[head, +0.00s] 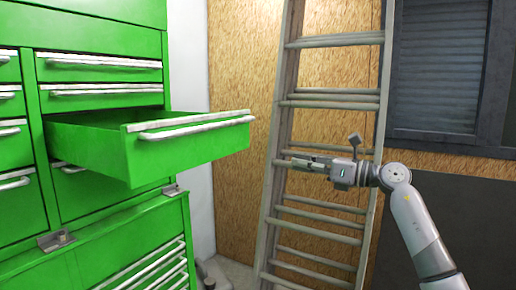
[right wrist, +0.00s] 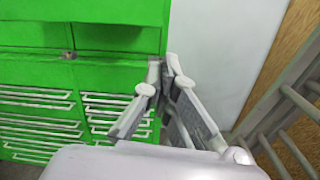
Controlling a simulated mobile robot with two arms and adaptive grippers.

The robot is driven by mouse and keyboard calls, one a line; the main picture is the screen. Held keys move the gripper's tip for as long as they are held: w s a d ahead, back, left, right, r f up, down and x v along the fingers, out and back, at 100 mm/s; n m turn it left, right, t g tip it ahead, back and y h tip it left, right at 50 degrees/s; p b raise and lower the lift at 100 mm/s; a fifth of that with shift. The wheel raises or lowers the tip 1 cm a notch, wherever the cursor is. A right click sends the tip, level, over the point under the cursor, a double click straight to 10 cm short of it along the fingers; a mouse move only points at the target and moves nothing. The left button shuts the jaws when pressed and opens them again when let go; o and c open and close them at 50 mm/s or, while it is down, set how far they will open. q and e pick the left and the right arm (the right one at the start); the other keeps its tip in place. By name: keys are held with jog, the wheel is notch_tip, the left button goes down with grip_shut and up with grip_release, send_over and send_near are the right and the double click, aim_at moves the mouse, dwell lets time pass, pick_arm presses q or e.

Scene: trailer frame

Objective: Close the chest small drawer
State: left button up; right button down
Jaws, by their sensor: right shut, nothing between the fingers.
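A green tool chest fills the left of the head view. One small drawer (head: 195,150) is pulled far out to the right, with a silver handle (head: 193,131) along its front. The drawers above it, such as the top one (head: 95,72), are shut. My right gripper (head: 290,157) is to the right of the open drawer's front, apart from it, and points left. Its fingers are together and hold nothing. In the right wrist view the gripper (right wrist: 168,62) shows with its fingertips close together, in front of the green chest (right wrist: 90,35). My left gripper is in neither view.
A grey ladder (head: 277,185) leans against the wood-panel wall (head: 240,75) behind my right arm. A dark shuttered window (head: 440,65) is at the right. A lower green cabinet (head: 130,245) with several drawers stands below the chest. Open space lies between the drawer front and my gripper.

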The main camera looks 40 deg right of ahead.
jog(key=w+a+r+n+p, duration=0.1)
jog(key=w+a+r+p, duration=0.1)
jog(key=w+a+p, duration=0.3)
jog(key=shift+w+a+r+n+h+p, duration=0.3)
jog(key=shift+w+p, duration=1.4)
jog(key=shift+w, duration=1.6)
jog(key=shift+d, duration=0.15)
